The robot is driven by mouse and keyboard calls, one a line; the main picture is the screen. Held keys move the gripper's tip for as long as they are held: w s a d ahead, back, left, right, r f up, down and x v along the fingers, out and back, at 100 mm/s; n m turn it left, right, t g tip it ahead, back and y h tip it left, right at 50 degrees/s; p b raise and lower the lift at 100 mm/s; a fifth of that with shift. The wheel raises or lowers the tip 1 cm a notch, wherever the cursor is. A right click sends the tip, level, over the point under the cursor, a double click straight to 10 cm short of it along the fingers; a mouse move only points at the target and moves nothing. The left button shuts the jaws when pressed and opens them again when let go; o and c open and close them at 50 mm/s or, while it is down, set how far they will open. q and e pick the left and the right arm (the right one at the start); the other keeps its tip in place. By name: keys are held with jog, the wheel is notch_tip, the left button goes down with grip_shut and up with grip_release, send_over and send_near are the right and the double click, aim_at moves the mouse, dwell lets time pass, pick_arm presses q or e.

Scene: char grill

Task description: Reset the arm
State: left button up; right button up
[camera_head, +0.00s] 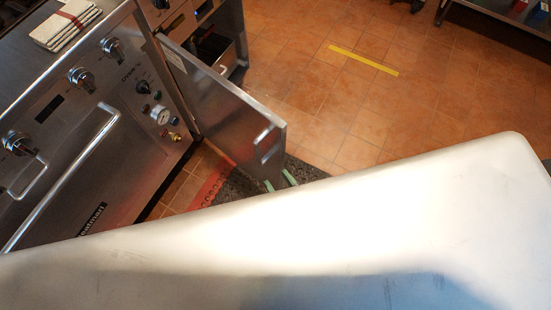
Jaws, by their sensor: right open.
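My right gripper (279,182) shows only as two pale green fingertips, set apart from each other, with nothing seen between them. They are just above the edge of the large pale surface, near the lower edge of the open oven door. The rest of the right arm is hidden behind that surface. My left gripper is not in view.
A steel grill unit (75,150) with knobs, a gauge and handles stands at the left. A smooth pale surface (400,215) fills the foreground. Folded cloths (66,25) lie on top.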

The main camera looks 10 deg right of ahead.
jog(key=s+d+f+g+h+p, duration=0.1)
jog(key=s+d+f+g+p, duration=0.2)
jog(key=f, duration=0.5)
jog(key=s+d+f+g+h+p, duration=0.25)
jog(key=s+f+g, duration=0.2)
jog(key=f, duration=0.35)
jog(key=s+d+f+g+h+p, duration=0.1)
jog(key=s+d+f+g, duration=0.3)
jog(key=s, duration=0.4)
jog(key=s+d+f+m+g+h+p, duration=0.1)
jog(key=s+d+f+g, duration=0.3)
jog(key=s, duration=0.4)
jog(key=shift+d+f+g, duration=0.35)
jog(key=shift+d+f, duration=0.25)
jog(key=shift+d, duration=0.6)
